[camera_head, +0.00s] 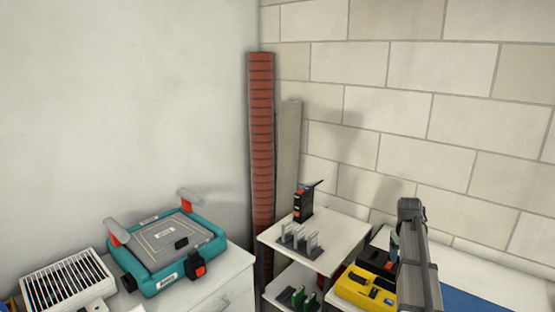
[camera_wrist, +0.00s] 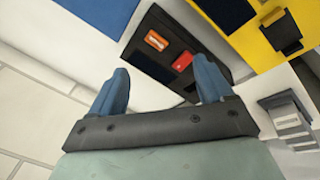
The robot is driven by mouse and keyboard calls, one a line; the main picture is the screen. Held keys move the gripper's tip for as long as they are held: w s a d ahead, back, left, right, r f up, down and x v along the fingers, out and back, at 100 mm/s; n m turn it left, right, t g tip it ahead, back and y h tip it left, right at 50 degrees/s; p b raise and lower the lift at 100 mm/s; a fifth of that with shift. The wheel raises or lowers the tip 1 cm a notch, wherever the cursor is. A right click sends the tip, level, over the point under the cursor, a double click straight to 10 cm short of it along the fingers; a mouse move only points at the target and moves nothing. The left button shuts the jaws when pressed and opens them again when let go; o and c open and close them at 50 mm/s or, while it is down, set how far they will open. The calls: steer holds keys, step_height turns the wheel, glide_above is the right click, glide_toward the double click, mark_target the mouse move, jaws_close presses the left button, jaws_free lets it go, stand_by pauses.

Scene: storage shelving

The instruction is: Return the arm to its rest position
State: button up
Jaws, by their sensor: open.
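My gripper (camera_wrist: 163,70) shows in the wrist view with its two blue fingers spread wide apart. Nothing is held between them. A black device (camera_wrist: 158,38) with an orange and a red patch lies beyond the fingertips, and I cannot tell the exact gap. In the head view my dark grey arm stands upright at the right, over the right-hand surface. My fingers cannot be made out clearly there.
A yellow device (camera_head: 368,285) sits just left of my arm; it also shows in the wrist view (camera_wrist: 270,38). A shelf (camera_head: 330,246) bears a black-and-orange tool (camera_head: 303,204) and a metal rack (camera_head: 298,240). A teal machine (camera_head: 165,250) stands left. Space above is clear.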

steer(key=w+a+n+t, duration=0.1)
steer(key=w+a+n, duration=0.2)
steer(key=a, duration=0.9)
steer(key=w+a+n+t, duration=0.1)
steer(key=w+a+n, duration=0.15)
steer(key=a, duration=1.05)
steer(key=s+a+f, duration=0.1)
steer(key=a+f, duration=0.5)
steer(key=a, duration=0.3)
steer(key=s+f+m+g+y, duration=0.1)
steer(key=s+f+g, duration=0.2)
steer(key=s+f, duration=0.9)
steer(key=s+f+m+g+y, duration=0.15)
steer(key=s+f, duration=0.55)
steer(key=f, duration=0.8)
steer(key=s+f+m+g, duration=0.1)
steer(key=s+f, duration=0.3)
steer(key=s, duration=0.7)
steer(key=s+f+m+g, duration=0.1)
steer(key=s+f+g, duration=0.2)
steer(key=s, duration=0.8)
steer(key=s+f+m+g, duration=0.1)
steer(key=s+f+g, duration=0.1)
steer(key=s+f, duration=0.5)
steer(key=s, duration=0.4)
steer(key=shift+s, duration=0.3)
steer(key=shift+a, duration=0.1)
